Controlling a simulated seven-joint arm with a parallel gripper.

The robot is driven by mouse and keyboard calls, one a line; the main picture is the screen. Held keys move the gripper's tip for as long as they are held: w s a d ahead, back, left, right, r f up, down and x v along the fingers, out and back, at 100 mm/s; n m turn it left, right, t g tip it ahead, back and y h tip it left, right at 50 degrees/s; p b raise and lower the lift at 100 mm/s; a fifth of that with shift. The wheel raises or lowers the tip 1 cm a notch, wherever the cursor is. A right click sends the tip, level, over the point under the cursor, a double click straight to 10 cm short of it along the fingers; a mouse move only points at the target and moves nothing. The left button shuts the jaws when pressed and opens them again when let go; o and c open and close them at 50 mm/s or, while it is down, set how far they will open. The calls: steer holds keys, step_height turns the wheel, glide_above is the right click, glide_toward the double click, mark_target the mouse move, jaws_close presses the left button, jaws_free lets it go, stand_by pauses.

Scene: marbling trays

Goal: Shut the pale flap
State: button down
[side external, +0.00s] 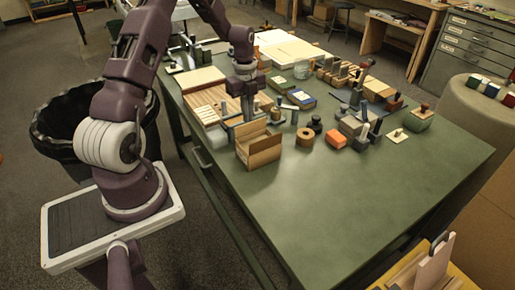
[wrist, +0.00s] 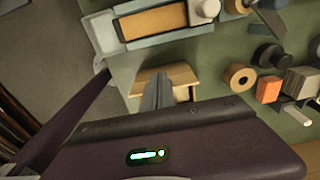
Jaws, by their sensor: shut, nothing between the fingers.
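A small tan box (side external: 262,153) stands near the table's left edge in the side external view. A paler panel (side external: 252,132) slopes up at its top and looks like a raised flap. My gripper (side external: 248,118) is shut and empty, just above and behind the box. In the wrist view, the shut fingers (wrist: 158,92) overlap the box (wrist: 180,77), hiding part of it. I cannot tell whether they touch it. The wrist housing hides the area below.
A wooden ring (side external: 305,138), an orange block (side external: 335,139) and a dark knob (side external: 315,124) stand right of the box. A slatted wooden tray (side external: 208,98) lies behind. The green table's (side external: 370,200) front is clear. A pale upright board (side external: 435,263) stands at the lower right.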

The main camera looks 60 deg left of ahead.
mark_target(256, 125)
steer(key=shift+d+f, duration=0.1)
steer(key=shift+f, duration=0.45)
steer(key=shift+d+f, duration=0.15)
steer(key=shift+d, duration=2.35)
stand_by(0.4)
steer(key=shift+a+r, duration=0.2)
steer(key=shift+r, duration=0.65)
steer(key=shift+a+r, duration=0.15)
steer(key=shift+r, duration=0.7)
steer(key=shift+a+r, duration=0.2)
steer(key=shift+r, duration=0.65)
